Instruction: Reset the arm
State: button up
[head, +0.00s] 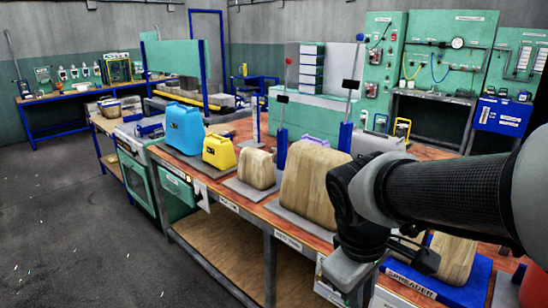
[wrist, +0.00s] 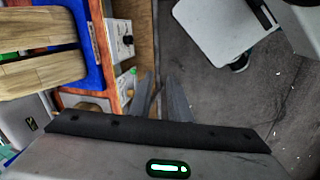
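My arm (head: 440,197) reaches in from the right of the head view, over the front edge of the workbench, and bends down at the wrist. The gripper end is low in that view, and its fingertips cannot be made out there. In the wrist view my gripper (wrist: 158,88) shows two grey fingers with a gap between them. Nothing is held between them. They point down past the bench edge, with floor beyond them.
The blue spreader tray (head: 435,287) with a wooden block (head: 456,258) lies close to my wrist. A larger wooden block (head: 312,188), a yellow case (head: 219,152) and a blue case (head: 185,128) stand further along the bench. Dark floor (head: 75,220) is clear at left.

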jog(key=s+r+m+t+y+p, duration=0.1)
jog(key=s+r+m+p, duration=0.1)
jog(key=r+p, duration=0.4)
jog(key=s+a+r+m+t+y+p, duration=0.1)
jog(key=r+m+p, duration=0.4)
jog(key=r, duration=0.9)
jog(key=shift+s+a+t+p, duration=0.15)
jog(key=shift+s+t+p, duration=0.6)
jog(key=shift+p, duration=0.45)
jog(key=shift+w, duration=0.1)
